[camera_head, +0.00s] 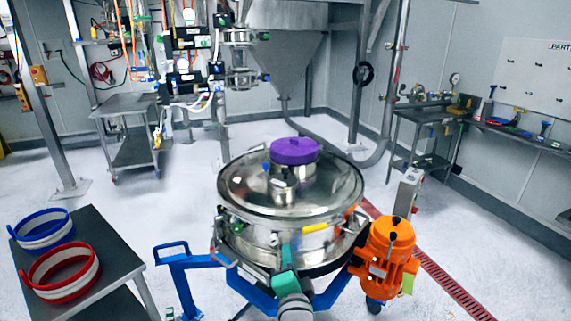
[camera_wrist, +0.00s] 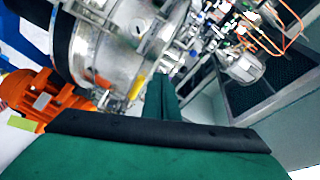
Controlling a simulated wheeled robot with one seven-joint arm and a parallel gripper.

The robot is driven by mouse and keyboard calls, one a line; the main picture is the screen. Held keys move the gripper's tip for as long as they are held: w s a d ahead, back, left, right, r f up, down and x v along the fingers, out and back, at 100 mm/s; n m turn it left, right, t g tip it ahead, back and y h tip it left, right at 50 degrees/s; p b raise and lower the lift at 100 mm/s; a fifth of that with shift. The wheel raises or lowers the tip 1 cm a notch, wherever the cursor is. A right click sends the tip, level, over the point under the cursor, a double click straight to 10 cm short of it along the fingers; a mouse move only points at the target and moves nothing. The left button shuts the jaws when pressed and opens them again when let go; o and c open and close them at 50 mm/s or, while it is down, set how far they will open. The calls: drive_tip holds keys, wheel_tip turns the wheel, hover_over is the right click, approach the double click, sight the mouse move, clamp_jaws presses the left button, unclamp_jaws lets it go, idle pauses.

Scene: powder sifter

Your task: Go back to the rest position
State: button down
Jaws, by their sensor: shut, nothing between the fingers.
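My gripper (camera_head: 286,250), with green fingers, shows in front of the powder sifter's near side, low in the head view. It is shut and empty. In the wrist view its green and black parts (camera_wrist: 160,140) fill the bottom and middle. The sifter (camera_head: 255,240) is a round metal drum with a shiny lid (camera_head: 235,195) and a purple cap (camera_head: 295,150) on top. Its metal side also shows in the wrist view (camera_wrist: 100,45). I cannot tell whether the gripper touches the drum.
An orange motor (camera_head: 388,250) sits right of the sifter, on its blue frame (camera_head: 185,270). A dark table (camera_head: 105,255) at left holds a blue ring (camera_head: 42,228) and a red ring (camera_head: 60,270). A steel hopper (camera_head: 285,55) stands behind. The floor at left middle is clear.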

drive_tip(key=s+f+n+g+h, duration=0.1)
drive_tip(key=s+f+n, duration=0.5)
drive_tip(key=s+f, duration=1.35)
drive_tip(key=s+a+f+n, duration=0.1)
drive_tip(key=s+n, duration=0.5)
drive_tip(key=s, duration=1.8)
drive_tip(key=shift+s+f+n+g, duration=0.3)
drive_tip(key=shift+s+f+n, duration=0.1)
drive_tip(key=shift+f, duration=0.1)
drive_tip(key=c, duration=2.5)
unclamp_jaws()
drive_tip(key=shift+w+a, duration=0.1)
